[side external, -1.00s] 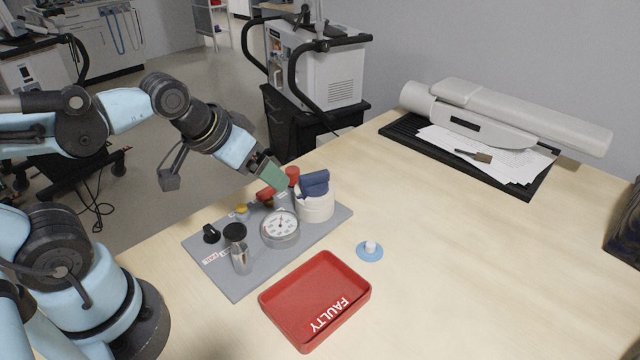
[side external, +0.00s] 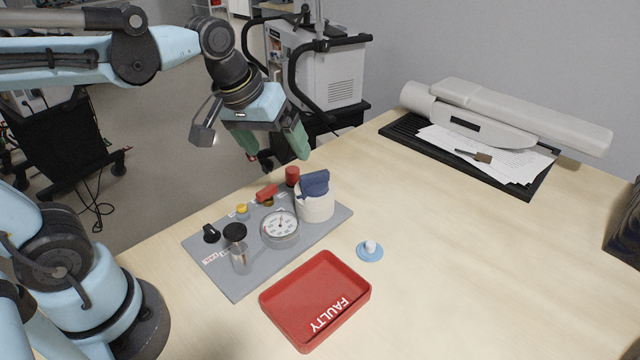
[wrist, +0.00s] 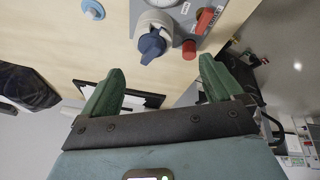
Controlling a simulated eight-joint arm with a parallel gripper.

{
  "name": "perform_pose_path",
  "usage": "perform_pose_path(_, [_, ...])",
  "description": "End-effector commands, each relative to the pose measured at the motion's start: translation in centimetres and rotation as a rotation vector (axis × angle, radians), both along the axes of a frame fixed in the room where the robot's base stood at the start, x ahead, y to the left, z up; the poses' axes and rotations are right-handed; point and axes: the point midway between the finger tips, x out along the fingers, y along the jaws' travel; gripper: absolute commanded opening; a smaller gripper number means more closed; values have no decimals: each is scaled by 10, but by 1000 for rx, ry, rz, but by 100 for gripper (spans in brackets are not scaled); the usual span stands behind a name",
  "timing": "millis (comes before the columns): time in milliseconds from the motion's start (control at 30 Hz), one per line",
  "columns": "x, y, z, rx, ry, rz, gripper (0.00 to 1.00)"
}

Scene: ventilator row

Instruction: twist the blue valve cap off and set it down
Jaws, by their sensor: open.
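The dark blue valve cap (side external: 314,184) has a winged grip and sits on top of a white round body (side external: 316,206) at the far right corner of the grey panel (side external: 215,270). In the wrist view the cap (wrist: 152,44) shows at the top, ahead of the fingers. My gripper (side external: 272,148) has green fingers spread wide apart with nothing between them. It hangs above and to the left of the cap, clear of it. The gripper also shows in the wrist view (wrist: 161,72). Whether the cap is loose on the body cannot be told.
The panel carries a dial gauge (side external: 281,226), a clear cylinder with black top (side external: 238,250), a red handle (side external: 267,193), a red knob (side external: 292,176) and smaller knobs. A red FAULTY tray (side external: 266,302) and a light blue disc (side external: 370,256) lie in front.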

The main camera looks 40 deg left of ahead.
Motion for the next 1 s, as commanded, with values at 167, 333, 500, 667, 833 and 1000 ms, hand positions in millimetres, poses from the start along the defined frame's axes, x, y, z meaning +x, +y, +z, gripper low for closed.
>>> perform_pose_path(167, [32, -4, 16, -91, 150, 261, 94])
perform_pose_path(333, [58, -8, 22, -138, 277, 511, 94])
perform_pose_path(500, [74, -11, 23, -151, 358, 691, 94])
perform_pose_path(667, [79, -12, 21, -152, 387, 761, 94])
perform_pose_path(833, [80, -12, 10, -152, 389, 769, 94])
perform_pose_path(1000, [80, -12, -15, -153, 389, 767, 94])
